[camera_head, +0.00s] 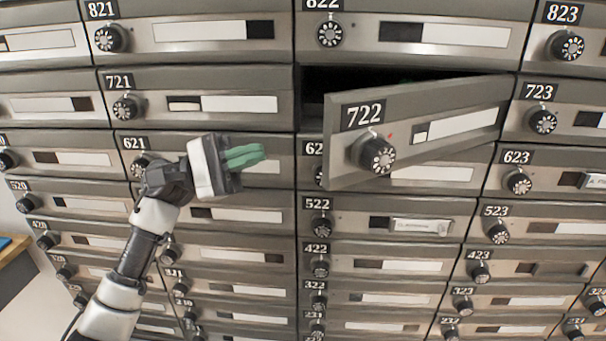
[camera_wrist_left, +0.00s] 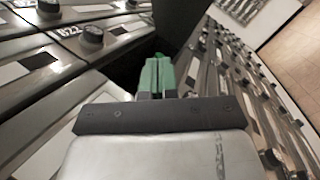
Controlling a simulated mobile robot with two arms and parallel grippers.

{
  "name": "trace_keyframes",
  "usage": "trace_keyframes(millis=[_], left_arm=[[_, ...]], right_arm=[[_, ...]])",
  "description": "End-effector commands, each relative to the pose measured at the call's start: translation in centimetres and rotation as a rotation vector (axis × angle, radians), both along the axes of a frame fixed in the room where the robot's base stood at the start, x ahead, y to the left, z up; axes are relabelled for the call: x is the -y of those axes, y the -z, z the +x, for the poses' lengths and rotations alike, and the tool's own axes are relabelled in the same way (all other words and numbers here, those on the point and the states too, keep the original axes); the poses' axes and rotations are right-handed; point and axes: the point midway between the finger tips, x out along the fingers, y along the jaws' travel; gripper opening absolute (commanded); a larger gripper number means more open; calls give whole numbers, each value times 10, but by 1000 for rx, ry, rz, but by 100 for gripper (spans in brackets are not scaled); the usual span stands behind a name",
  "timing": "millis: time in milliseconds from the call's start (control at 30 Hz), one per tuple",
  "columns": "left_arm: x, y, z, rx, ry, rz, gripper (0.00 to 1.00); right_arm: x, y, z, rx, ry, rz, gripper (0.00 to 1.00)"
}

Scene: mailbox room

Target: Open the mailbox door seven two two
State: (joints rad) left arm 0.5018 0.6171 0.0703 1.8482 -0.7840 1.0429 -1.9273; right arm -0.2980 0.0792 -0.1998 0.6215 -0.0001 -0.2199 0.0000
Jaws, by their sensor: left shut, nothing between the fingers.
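Mailbox door 722 (camera_head: 450,120) stands partly open in the head view. Its left edge is swung out towards me and its right edge stays by the row of doors. Its black dial (camera_head: 377,154) is on the left part of its face. A dark gap (camera_head: 335,82) shows above and behind the door. My left gripper (camera_head: 262,155) is shut and empty, left of the open door and in front of door 621, apart from door 722. Its green fingers also show in the wrist view (camera_wrist_left: 157,76), pressed together, with a dark opening beyond them. My right gripper is not in view.
Doors 721 (camera_head: 235,104), 822 (camera_head: 460,38) and 723 (camera_head: 562,92) around it are shut, each with a protruding dial. Several rows of shut doors lie below. A wooden surface (camera_head: 14,282) is at the lower left.

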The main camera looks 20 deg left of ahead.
Motion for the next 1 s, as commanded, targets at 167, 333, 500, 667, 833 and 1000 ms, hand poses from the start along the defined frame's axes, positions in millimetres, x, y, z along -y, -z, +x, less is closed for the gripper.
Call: trace_keyframes(millis=[167, 333, 500, 667, 833, 1000], left_arm=[[-19, -7, -12, 343, 6, 333, 0], [-28, -6, -16, 468, 25, 458, 0], [-15, -8, -16, 481, 31, 469, 0], [16, -10, -15, 479, 35, 466, 0], [53, -11, -13, 477, 34, 464, 0], [81, -10, -20, 476, 33, 466, 0]], right_arm=[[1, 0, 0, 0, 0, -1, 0], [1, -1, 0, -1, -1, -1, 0], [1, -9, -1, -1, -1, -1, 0], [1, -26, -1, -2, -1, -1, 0], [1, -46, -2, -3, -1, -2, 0], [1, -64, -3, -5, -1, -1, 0]])
